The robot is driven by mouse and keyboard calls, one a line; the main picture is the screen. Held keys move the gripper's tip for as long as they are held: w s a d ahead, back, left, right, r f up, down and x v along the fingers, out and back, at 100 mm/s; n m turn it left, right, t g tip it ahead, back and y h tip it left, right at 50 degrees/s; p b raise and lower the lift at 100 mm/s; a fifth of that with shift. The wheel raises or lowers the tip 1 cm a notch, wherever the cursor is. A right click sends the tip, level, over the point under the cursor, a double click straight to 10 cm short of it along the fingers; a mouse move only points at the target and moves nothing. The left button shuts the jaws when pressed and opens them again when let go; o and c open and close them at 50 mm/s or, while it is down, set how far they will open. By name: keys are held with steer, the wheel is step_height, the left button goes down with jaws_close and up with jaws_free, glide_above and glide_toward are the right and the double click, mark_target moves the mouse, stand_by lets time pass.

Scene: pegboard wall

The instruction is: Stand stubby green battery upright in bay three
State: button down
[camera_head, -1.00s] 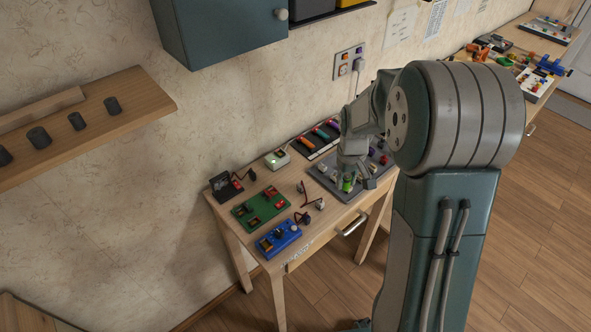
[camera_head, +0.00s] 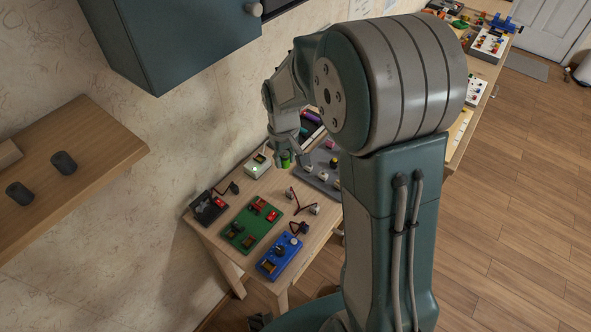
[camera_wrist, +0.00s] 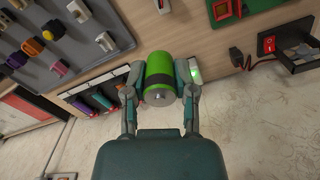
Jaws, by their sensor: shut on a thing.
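The stubby green battery (camera_wrist: 158,66), with a dark band and a metal end, is between the two fingers of my gripper (camera_wrist: 159,80) in the wrist view. My gripper is shut on it. In the head view the green battery (camera_head: 286,160) shows below my gripper (camera_head: 289,156), held over the table behind the circuit boards. A dark rack with several coloured cylinders (camera_wrist: 95,101) lies left of the battery in the wrist view. It is partly hidden behind my arm in the head view (camera_head: 311,124). I see no bay number that I can read.
A white box with a green light (camera_head: 257,166) stands close left of my gripper. A grey board with several knobs (camera_wrist: 60,35) lies on the other side. A green board (camera_head: 250,224), a blue board (camera_head: 279,256) and a black holder (camera_head: 208,207) fill the near table.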

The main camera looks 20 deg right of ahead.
mark_target(286, 182)
step_height(286, 182, down, 10)
steer(key=shift+r, duration=0.1)
stand_by(0.4)
steer(key=shift+c, duration=2.1)
jaws_free()
